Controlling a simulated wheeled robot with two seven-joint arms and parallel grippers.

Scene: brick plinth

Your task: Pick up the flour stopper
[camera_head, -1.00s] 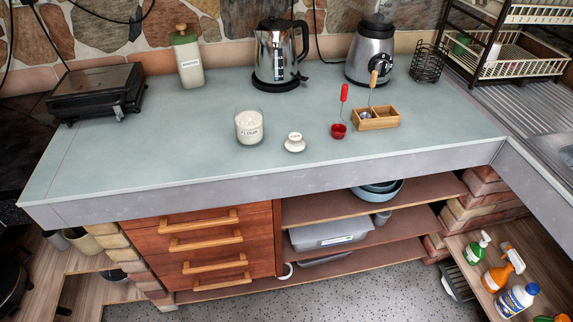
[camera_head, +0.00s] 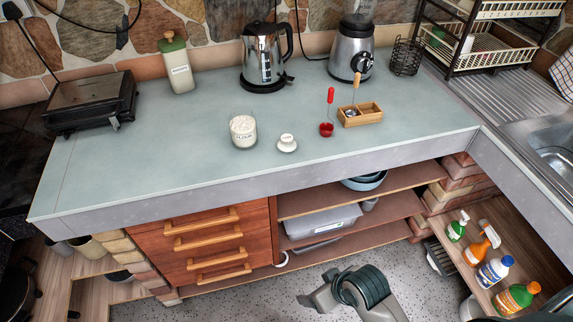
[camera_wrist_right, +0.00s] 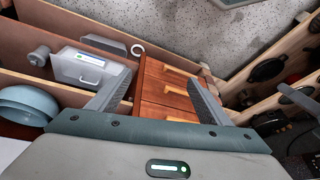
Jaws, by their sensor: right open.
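The flour stopper (camera_head: 287,143) is a small white round knob with a wider base. It stands on the counter just right of the glass flour jar (camera_head: 243,131), apart from it. The jar is open at the top and full of white flour. My right gripper (camera_head: 318,288) is low in the head view, in front of the shelves and below the counter top, well away from the stopper. In the right wrist view its two fingers (camera_wrist_right: 158,80) are wide apart with nothing between them. The stopper is not in the wrist view. My left gripper is not in view.
Right of the stopper are a red scoop (camera_head: 326,128) and a wooden divided box (camera_head: 360,115). A kettle (camera_head: 265,60), blender (camera_head: 350,55) and tall canister (camera_head: 177,68) stand behind. The counter edge (camera_head: 270,176) lies between gripper and stopper.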

